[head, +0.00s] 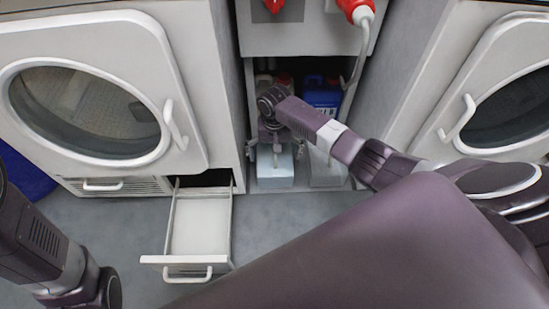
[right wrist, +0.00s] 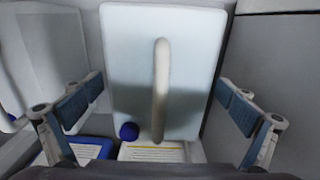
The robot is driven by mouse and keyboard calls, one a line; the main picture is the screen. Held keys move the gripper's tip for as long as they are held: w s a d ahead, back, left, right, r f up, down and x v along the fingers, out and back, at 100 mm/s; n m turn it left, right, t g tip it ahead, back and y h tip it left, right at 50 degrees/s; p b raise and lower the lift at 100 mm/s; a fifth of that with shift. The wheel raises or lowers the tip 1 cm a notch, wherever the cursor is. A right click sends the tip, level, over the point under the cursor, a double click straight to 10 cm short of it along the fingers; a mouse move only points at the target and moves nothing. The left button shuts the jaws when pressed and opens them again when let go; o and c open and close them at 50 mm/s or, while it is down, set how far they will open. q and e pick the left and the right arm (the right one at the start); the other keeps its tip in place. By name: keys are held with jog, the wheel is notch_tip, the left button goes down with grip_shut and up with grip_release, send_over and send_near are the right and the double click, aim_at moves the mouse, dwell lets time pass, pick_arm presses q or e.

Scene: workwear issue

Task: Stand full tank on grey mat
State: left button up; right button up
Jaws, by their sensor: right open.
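A pale blue tank (head: 275,172) stands on the floor of the niche between the two machines. In the right wrist view the tank (right wrist: 190,55) shows a pale upright handle (right wrist: 161,85) and a dark blue cap (right wrist: 128,131). My right gripper (head: 275,150) reaches down over it, open, with one finger on each side and gaps visible. A second, whitish tank (head: 326,170) stands to its right in the head view; a whitish tank shows at left in the wrist view (right wrist: 50,55). I cannot make out a grey mat. My left gripper is out of view.
A blue canister (head: 322,97) stands deeper in the niche. An open, empty-looking drawer (head: 200,225) juts out under the left machine (head: 190,80). A red plug with a grey cable (head: 358,10) hangs above. Grey floor (head: 110,225) is clear on the left.

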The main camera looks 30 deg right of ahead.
notch_tip(320, 180, up, 11)
jog(key=shift+f, duration=0.2)
jog(key=shift+r, duration=0.1)
